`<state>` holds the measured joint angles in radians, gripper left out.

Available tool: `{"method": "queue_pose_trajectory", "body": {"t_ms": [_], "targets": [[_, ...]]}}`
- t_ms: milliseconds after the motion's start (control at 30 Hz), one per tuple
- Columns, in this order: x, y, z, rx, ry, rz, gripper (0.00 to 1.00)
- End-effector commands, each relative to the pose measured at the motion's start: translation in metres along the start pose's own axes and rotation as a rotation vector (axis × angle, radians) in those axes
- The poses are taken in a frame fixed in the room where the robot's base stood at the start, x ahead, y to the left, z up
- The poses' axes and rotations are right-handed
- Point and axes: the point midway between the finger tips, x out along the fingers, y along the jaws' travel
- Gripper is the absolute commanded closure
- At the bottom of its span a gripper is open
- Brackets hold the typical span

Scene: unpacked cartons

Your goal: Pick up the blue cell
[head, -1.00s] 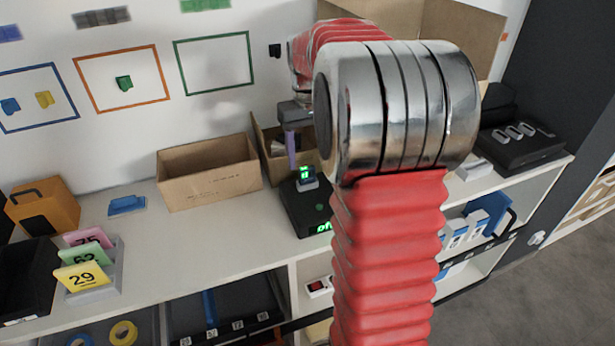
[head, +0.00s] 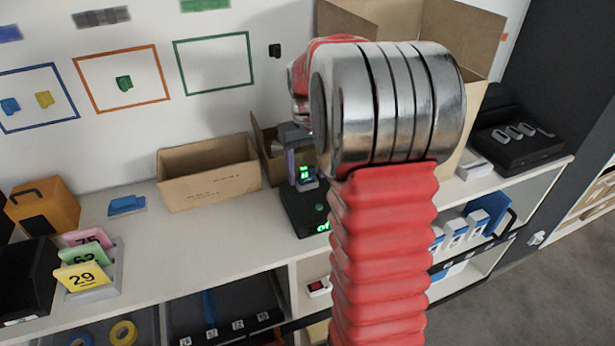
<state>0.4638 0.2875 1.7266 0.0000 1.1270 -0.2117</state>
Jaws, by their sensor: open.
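A small block (head: 307,184) with a blue-grey body and a green lit display sits on top of the black device (head: 297,214) on the counter. It looks like the blue cell, but it is small and partly covered. My gripper (head: 293,166) hangs just left of the block, pointing down over the device. It is open, with one finger clearly showing; the other finger is hidden. I cannot tell whether the finger touches the block. My red arm hides the area to the right.
An open carton (head: 208,174) stands left of the device, and another carton (head: 262,140) stands close behind my gripper. A blue flat item (head: 126,205) lies on the counter (head: 165,250). Numbered cards (head: 82,277) stand at front left. White-and-blue items (head: 453,234) fill the lower right shelf.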

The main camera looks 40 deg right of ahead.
Motion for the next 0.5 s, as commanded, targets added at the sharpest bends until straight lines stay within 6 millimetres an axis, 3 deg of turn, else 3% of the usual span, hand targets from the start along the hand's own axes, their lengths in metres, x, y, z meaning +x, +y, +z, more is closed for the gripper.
{"method": "queue_pose_trajectory", "body": {"t_ms": [367,500], "targets": [[-0.0004,0.0002,0.0001,0.000,0.000,0.000,0.44],[-0.0004,0.0003,0.0002,0.001,0.000,0.000,0.52]]}}
